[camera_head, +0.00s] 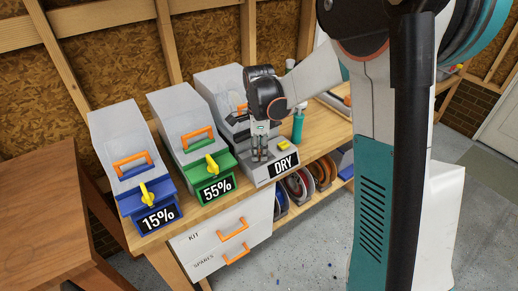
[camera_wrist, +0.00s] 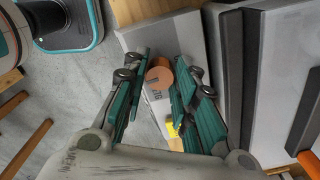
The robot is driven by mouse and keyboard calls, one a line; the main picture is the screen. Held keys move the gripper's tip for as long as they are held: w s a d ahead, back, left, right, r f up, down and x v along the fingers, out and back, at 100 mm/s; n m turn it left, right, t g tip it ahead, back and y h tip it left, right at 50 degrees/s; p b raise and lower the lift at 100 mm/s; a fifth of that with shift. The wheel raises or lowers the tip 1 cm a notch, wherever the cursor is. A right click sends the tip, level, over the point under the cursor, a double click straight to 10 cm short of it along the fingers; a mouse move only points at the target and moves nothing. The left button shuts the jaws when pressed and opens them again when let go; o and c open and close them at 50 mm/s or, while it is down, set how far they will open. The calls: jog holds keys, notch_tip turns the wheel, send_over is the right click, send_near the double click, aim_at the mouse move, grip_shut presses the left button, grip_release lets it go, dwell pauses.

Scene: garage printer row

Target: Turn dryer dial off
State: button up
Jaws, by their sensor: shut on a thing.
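The dryer (camera_head: 262,174) is the grey unit with the DRY label (camera_head: 284,165) at the right of the row. My gripper (camera_head: 259,156) points down onto its top front, left of a yellow part (camera_head: 283,146). In the wrist view, my gripper's green-sided fingers (camera_wrist: 159,75) stand on either side of a round orange-brown dial (camera_wrist: 158,77) and are shut on it. In the head view the fingers hide the dial. The yellow part (camera_wrist: 172,129) also shows in the wrist view. I cannot read the dial's setting.
Left of the dryer stand a green-fronted bin marked 55% (camera_head: 216,189) and a blue-fronted bin marked 15% (camera_head: 160,218), each with a yellow knob. Drawers (camera_head: 222,250) and spools (camera_head: 300,187) are below the bench.

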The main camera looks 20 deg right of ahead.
jog(key=n+p, duration=0.1)
jog(key=n, duration=1.3)
jog(key=shift+s+p, duration=0.1)
jog(key=shift+p, duration=0.3)
jog(key=n, duration=0.4)
jog(key=shift+n, duration=0.3)
jog(key=n, duration=0.4)
jog(key=shift+d+p, duration=0.1)
jog(key=shift+p, duration=0.2)
jog(key=n, duration=0.8)
jog(key=shift+n, duration=2.2)
